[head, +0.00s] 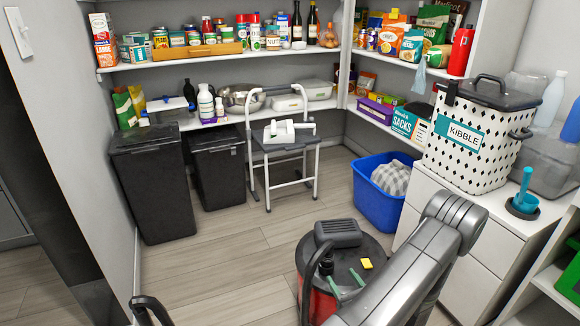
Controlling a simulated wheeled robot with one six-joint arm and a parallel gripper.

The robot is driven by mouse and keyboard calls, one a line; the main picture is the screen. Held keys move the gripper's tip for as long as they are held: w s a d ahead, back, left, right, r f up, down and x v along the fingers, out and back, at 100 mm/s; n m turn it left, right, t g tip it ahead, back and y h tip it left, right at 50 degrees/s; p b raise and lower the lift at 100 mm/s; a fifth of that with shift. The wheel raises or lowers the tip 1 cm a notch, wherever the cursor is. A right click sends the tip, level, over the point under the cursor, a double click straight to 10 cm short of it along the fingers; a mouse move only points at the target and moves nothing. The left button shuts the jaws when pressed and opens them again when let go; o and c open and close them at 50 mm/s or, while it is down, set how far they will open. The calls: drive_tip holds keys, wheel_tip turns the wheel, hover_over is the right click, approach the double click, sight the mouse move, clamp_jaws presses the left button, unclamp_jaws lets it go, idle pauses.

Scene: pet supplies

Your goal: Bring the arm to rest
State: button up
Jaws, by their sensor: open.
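My grey arm (440,240) rises from the bottom edge right of the middle and bends at a rounded elbow. My gripper (345,281) appears beyond the forearm as two greenish fingertips with a gap between them. It is open and I see nothing between the fingers. It shows in front of the dark lid of a red canister vacuum (312,254); whether it touches the lid I cannot tell. The forearm hides the wrist and part of the vacuum.
A white cabinet (420,222) on the right bears a kibble bin (487,158). A blue tub (377,212) with a cloth stands beside it. Black bins (152,180), a step stool (283,160) and stocked shelves line the back.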

sight(330, 259)
drive_tip(key=b+x, duration=0.2)
drive_tip(key=x, duration=0.8)
drive_tip(key=shift+f, duration=0.1)
drive_tip(key=shift+w+r, duration=0.2)
drive_tip(key=shift+r, duration=0.1)
drive_tip(key=shift+r+p, duration=0.15)
drive_tip(key=shift+p, duration=0.15)
